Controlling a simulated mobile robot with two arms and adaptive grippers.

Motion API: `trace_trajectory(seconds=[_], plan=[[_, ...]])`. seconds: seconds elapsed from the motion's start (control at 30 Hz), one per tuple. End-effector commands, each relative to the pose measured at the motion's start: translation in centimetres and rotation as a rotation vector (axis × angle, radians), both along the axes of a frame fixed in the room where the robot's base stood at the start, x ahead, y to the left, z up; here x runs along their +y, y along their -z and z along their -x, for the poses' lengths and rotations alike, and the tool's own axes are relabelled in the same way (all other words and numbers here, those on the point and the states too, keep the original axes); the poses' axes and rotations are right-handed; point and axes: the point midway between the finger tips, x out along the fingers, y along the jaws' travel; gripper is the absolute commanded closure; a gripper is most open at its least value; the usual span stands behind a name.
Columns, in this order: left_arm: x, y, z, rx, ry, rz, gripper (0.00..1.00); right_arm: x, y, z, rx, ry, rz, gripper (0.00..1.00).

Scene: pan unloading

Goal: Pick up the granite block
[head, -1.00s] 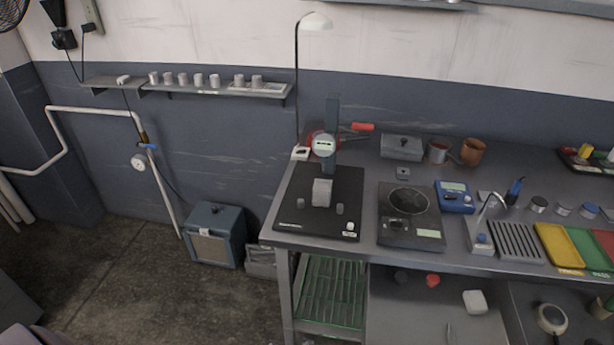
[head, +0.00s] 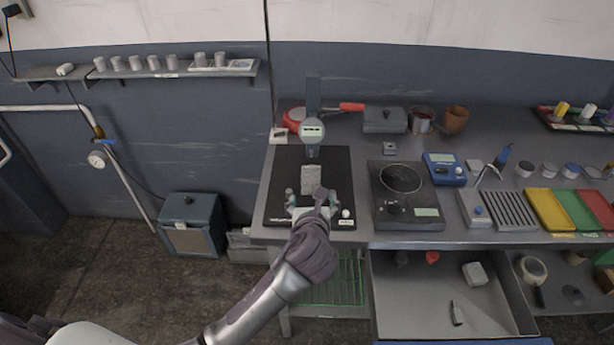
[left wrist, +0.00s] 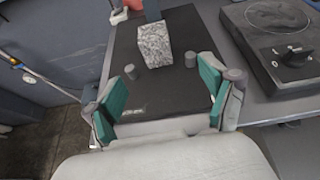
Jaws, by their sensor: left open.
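The granite block (head: 311,179), a speckled grey block, stands on a black surface plate (head: 335,165) on the bench, in front of a gauge stand. It also shows in the left wrist view (left wrist: 155,46), beyond the fingertips, with a short grey cylinder on either side. My left gripper (head: 308,198) is open and empty over the front part of the plate, on the near side of the block. In the left wrist view its teal-padded fingers (left wrist: 163,85) are wide apart, with the block ahead between their lines. My right gripper is in neither view.
The dial gauge stand (head: 312,130) rises behind the block. A small white knob (head: 346,213) is at the plate's front right. An open drawer (head: 400,300) extends below the bench.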

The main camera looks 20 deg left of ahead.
Motion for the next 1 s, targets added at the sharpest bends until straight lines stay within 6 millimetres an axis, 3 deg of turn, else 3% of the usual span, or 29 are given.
trace_trajectory(seconds=[0.13,0.5,0.77,1.0], plan=[[0.1,-0.8,-1.0,-0.009,0.024,-0.068,0.17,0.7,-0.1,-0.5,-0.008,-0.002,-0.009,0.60],[1.8,1.8,-6.9,-0.007,0.024,-0.066,0.17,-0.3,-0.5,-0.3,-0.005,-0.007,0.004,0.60],[2.4,2.6,-8.5,-0.007,0.024,-0.064,0.17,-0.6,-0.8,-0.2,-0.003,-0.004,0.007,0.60],[3.9,4.1,-11.3,-0.007,0.024,-0.065,0.17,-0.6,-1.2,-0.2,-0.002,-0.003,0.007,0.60]])
